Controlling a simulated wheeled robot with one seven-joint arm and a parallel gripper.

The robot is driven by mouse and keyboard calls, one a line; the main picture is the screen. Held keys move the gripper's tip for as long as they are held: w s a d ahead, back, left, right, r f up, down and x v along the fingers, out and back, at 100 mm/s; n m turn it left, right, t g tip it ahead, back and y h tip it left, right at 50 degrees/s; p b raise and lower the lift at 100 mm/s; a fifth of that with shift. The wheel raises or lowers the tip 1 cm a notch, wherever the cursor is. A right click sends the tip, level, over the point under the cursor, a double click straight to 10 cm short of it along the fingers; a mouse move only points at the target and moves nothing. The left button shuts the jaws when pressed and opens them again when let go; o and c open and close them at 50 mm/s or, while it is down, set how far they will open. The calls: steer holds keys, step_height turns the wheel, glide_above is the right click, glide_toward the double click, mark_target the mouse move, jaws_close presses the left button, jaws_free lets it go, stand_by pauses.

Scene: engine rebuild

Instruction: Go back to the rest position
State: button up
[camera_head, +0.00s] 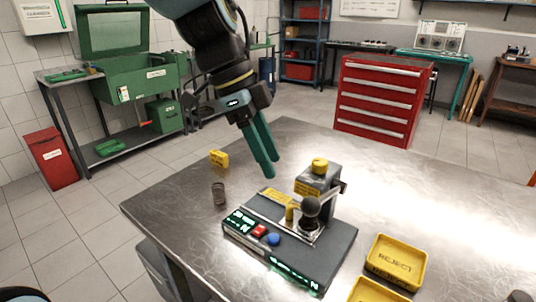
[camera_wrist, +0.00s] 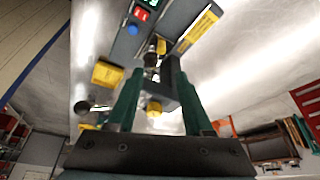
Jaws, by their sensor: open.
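My gripper (camera_head: 270,168) is at the end of my raised arm, above the steel table (camera_head: 170,205) and behind the left part of a grey test device (camera_head: 330,255). Its two green fingers point down and stand apart with nothing between them. They also frame the wrist view (camera_wrist: 160,74), where the device's dark body and yellow knob (camera_wrist: 153,107) show beyond them. The device has a lit display, a red button (camera_head: 259,230), a blue button (camera_head: 274,239) and a black ball knob (camera_head: 311,206). The gripper looks apart from the device.
A coil spring (camera_head: 219,193) stands left of the device, with a small yellow object (camera_head: 219,158) behind it. A yellow REJECT tray (camera_head: 397,262) lies at right, with another yellow tray (camera_head: 372,291) in front. A red drawer cabinet (camera_head: 381,102) stands behind the table. The table's right side is clear.

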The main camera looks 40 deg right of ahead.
stand_by(0.4)
steer(key=w+a+f+n+t, duration=0.2)
steer(key=w+a+f+n, duration=0.1)
steer(key=w+a+n, duration=0.45)
steer(key=w+a+f+n+t, duration=0.1)
steer(key=w+a+f+n, duration=0.2)
steer(key=w+a+n, duration=0.4)
steer(key=w+a+f+n+t+y, duration=0.1)
steer(key=w+a+f+n, duration=0.1)
steer(key=a+n, duration=0.4)
steer(key=w+a+f+n+t+y, duration=0.1)
steer(key=a+n, duration=0.5)
steer(key=a, duration=0.8)
steer(key=shift+w+f+y, duration=0.4)
steer(key=shift+w+f, duration=0.05)
steer(key=shift+w, duration=0.2)
